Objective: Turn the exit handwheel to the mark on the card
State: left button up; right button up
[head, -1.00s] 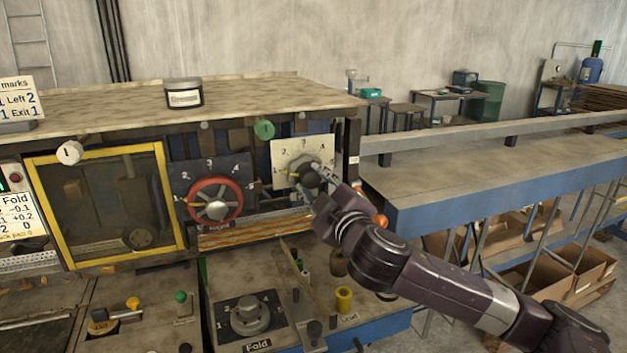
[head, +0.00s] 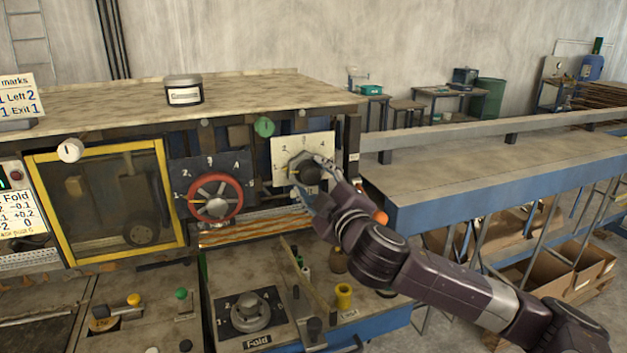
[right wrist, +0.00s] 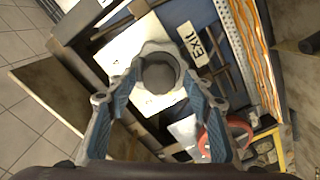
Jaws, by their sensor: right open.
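The exit handwheel (head: 304,169), a dark hub on a grey rim, sits on a cream number plate (head: 288,146). A small yellow pointer shows at its left side; I cannot tell its exact mark. My right gripper (head: 312,178) is open, its fingers spread around the handwheel's hub. In the right wrist view the grey handwheel (right wrist: 160,75) lies between and just beyond the open fingers (right wrist: 163,92), beside an "Exit" label (right wrist: 199,46); contact is unclear. My left gripper is not in view.
A red handwheel (head: 237,197) on a dark plate stands left of the exit plate. A green round knob (head: 264,127) is just above. The fold dial (head: 250,316), a yellow cup (head: 343,296) and bottles stand on the ledge below. A long bench (head: 480,170) extends right.

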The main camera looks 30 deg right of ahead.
jog(key=shift+r, duration=0.15)
notch_tip(320, 180, up, 10)
dwell(0.4)
